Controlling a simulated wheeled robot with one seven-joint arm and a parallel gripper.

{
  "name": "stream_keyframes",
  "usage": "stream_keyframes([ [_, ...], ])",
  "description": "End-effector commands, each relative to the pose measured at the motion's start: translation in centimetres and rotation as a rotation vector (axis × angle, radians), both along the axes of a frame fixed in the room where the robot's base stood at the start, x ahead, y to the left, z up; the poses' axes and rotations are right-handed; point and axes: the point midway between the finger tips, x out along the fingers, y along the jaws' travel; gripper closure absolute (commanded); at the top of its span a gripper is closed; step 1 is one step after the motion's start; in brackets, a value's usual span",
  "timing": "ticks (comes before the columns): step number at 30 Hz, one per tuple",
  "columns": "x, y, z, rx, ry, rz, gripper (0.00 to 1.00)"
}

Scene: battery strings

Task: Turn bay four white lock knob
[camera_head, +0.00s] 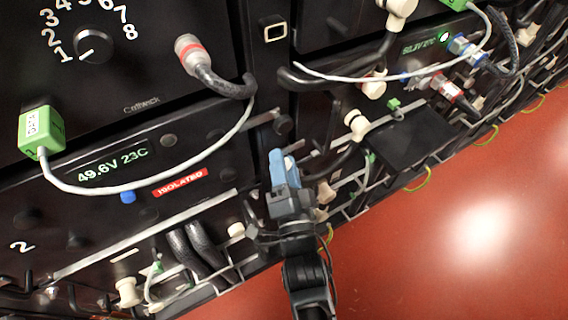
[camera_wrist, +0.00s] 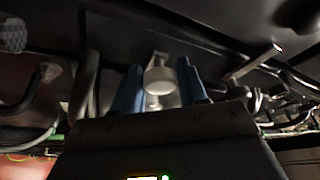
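My gripper (camera_head: 283,168), with blue fingers, is raised against the dark rack front in the head view. In the wrist view the two blue fingers (camera_wrist: 160,88) stand apart, with a white knob (camera_wrist: 160,78) showing between them. The gap to the knob is narrow on both sides, and I cannot tell whether the fingers touch it. My gripper hides that knob in the head view. Other white knobs show in the head view: one (camera_head: 236,230) left of my gripper and one (camera_head: 355,122) to its right. No bay number four is readable.
A battery unit (camera_head: 100,215) at left carries a red ISOLATED label (camera_head: 180,183) and a 49.6V 23C display. A white cable (camera_head: 150,186) with a green plug (camera_head: 41,133) loops across it. A black flat panel (camera_head: 400,140) juts out at right. The red floor (camera_head: 430,240) is clear.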

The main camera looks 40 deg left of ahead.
Motion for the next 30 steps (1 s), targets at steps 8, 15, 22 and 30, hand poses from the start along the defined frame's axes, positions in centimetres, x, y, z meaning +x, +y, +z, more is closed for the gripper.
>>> stream_keyframes([
  [8, -0.01, -0.02, -0.01, 0.0, 0.0, 0.0, 0.85],
  [15, 0.0, -0.04, -0.06, -0.003, -0.004, -0.001, 0.94],
  [22, 0.02, -0.04, -0.29, -0.028, -0.062, -0.001, 0.94],
  [30, 0.08, -0.08, -0.45, -0.103, -0.242, -0.002, 0.94],
])
